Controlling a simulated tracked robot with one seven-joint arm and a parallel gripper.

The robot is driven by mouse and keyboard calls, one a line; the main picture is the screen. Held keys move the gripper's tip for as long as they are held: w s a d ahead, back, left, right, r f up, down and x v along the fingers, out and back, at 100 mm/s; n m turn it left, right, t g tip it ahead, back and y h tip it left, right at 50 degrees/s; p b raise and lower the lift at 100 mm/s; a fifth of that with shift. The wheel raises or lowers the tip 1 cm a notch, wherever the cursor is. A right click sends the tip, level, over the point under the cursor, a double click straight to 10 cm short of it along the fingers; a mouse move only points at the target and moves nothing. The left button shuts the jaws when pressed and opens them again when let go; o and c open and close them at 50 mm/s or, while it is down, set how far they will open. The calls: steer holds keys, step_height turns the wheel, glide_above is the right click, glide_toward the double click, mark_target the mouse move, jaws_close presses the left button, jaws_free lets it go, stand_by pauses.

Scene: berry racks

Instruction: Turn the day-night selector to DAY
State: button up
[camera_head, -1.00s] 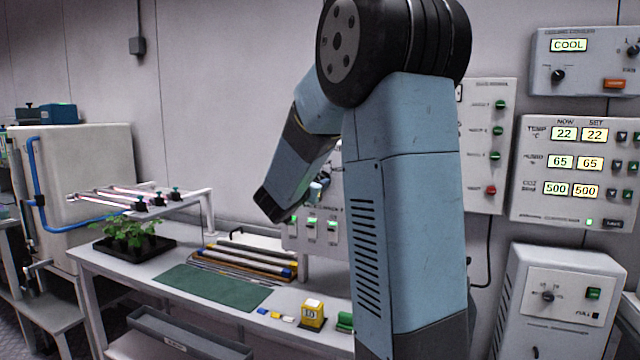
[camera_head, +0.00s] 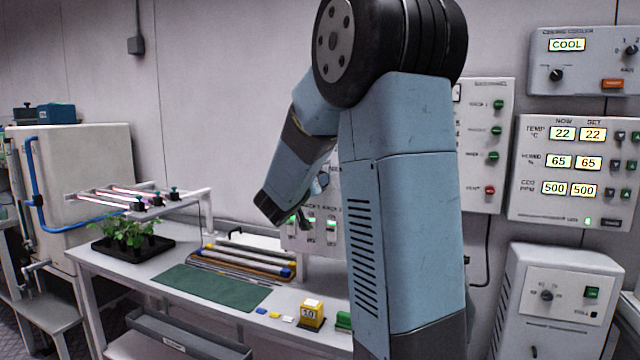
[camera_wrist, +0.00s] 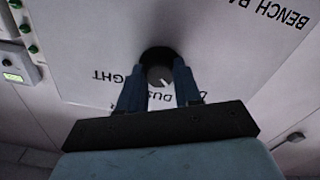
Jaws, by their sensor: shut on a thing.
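The day-night selector is a dark round knob (camera_wrist: 158,66) on a pale panel (camera_wrist: 85,45), seen upside down in the wrist view. A short pale mark shows low on its face, pointing toward the lower right of the picture. Inverted lettering around it reads NIGHT at the left, DUSK below, and a partly hidden word starting with D at the right. My gripper (camera_wrist: 159,84) has one blue finger on each side of the knob and is shut on it. In the head view my arm hides the knob and most of the panel.
Green and red buttons (camera_wrist: 27,28) line a box left of the knob in the wrist view. The bench holds a green mat (camera_head: 212,287), bundled rods (camera_head: 240,263), a yellow block (camera_head: 311,314) and a plant tray (camera_head: 132,248). Wall control boxes (camera_head: 570,175) stand at the right.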

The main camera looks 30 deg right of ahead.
steer(key=shift+r, duration=0.25)
steer(key=o, duration=0.9)
steer(key=shift+w, duration=0.1)
steer(key=shift+o, duration=0.7)
steer(key=shift+f, duration=0.2)
steer(key=v, duration=1.3)
steer(key=shift+s+a, duration=0.25)
steer(key=shift+a, duration=0.05)
